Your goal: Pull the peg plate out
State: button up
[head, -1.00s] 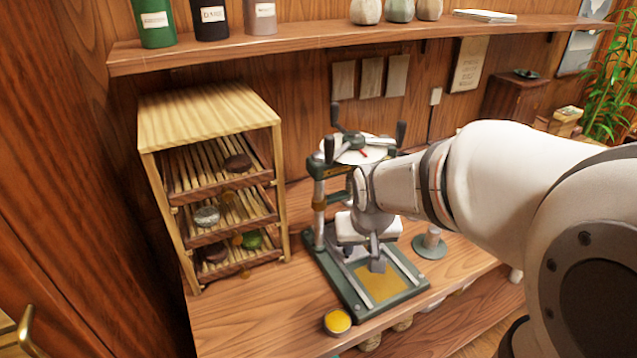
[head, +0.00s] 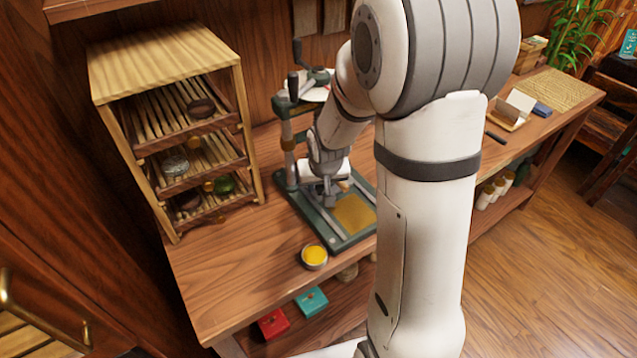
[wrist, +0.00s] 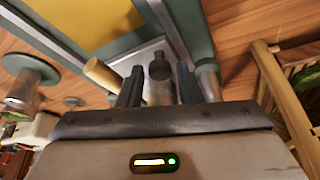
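The press (head: 297,150) stands on the bench with a green base and a yellow square (head: 354,214) at its front. My gripper (head: 329,200) points down over the base, behind the yellow square. In the wrist view a grey metal plate, which looks like the peg plate (wrist: 150,50), lies beside the yellow square (wrist: 95,22). A dark-topped upright peg (wrist: 160,68) stands between the two fingers of my gripper (wrist: 159,88). Whether the fingers touch it is not clear. A pale wooden peg (wrist: 102,73) is left of the fingers. My arm hides the base's right side.
A wooden rack (head: 165,60) with tea cakes on slatted shelves stands left of the press. A green round stand (wrist: 30,70) is beside the press base. The front-left bench top is clear.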

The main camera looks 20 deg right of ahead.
jog(key=shift+f, duration=0.1)
jog(key=shift+c, duration=0.2)
grip_shut()
